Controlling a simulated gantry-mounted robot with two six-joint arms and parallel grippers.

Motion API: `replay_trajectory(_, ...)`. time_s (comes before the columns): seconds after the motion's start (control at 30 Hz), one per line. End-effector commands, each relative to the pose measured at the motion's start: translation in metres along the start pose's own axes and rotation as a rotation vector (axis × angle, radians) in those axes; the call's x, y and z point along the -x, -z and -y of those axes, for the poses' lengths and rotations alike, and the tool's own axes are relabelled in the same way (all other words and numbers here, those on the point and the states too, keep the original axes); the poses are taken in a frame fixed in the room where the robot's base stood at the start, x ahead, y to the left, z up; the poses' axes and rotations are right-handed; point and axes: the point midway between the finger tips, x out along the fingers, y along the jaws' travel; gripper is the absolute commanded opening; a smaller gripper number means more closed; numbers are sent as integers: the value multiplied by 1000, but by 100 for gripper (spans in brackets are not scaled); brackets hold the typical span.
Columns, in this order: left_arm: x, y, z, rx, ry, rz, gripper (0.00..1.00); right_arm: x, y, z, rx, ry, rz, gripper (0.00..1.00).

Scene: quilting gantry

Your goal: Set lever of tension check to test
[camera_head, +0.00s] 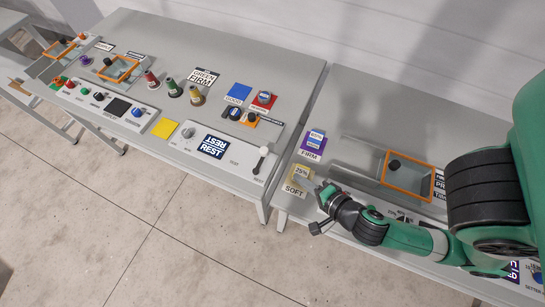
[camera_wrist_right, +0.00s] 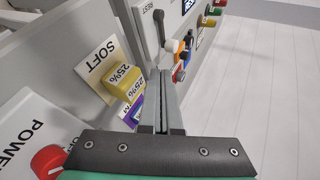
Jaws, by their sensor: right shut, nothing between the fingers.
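My right gripper (camera_head: 314,188) is shut and empty, apart from the lever, over the right table by the SOFT label. Its closed grey fingers (camera_wrist_right: 164,80) show in the right wrist view. My left gripper is not in view.
An orange-rimmed bin (camera_head: 408,190) is on the right table. Spools (camera_head: 173,88), buttons and a yellow pad (camera_head: 165,128) occupy the left table. A narrow gap separates the tables.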

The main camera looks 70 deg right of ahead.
Motion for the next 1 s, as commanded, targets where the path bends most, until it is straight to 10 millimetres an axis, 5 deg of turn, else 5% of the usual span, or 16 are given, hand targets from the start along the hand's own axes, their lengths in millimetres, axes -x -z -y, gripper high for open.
replay_trajectory(0.27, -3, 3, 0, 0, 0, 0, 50, -17, 0, 0, -6, -4, -5, 0)
replay_trajectory(0.7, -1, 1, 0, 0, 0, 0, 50, -108, 0, 4, -3, 3, -2, 0)
replay_trajectory(1.0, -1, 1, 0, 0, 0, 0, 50, -134, 0, 20, -1, 0, 1, 0)
